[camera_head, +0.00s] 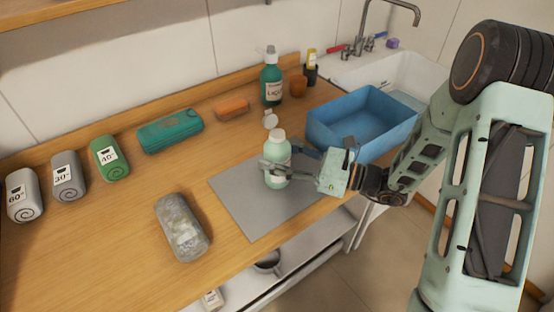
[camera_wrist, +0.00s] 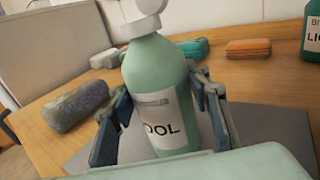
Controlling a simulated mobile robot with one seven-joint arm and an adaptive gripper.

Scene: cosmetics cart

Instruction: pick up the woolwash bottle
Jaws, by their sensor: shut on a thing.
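The woolwash bottle (camera_head: 279,151) is pale green with a white cap and stands upright over the grey mat (camera_head: 237,196). In the wrist view the bottle (camera_wrist: 156,75) fills the middle, and its white label shows the letters "OOL". My gripper (camera_head: 276,169) reaches in from the right and is shut on the bottle's body, one finger on each side. The fingers also show on both sides of it in the wrist view. I cannot tell whether the bottle's base touches the mat.
A blue bin (camera_head: 343,136) stands close behind my gripper, beside the sink (camera_head: 408,78). A dark green pump bottle (camera_head: 271,83) and an orange sponge (camera_head: 232,107) are at the back. A teal bundle (camera_head: 170,131), labelled rolls (camera_head: 109,158) and a grey roll (camera_head: 181,228) lie to the left.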

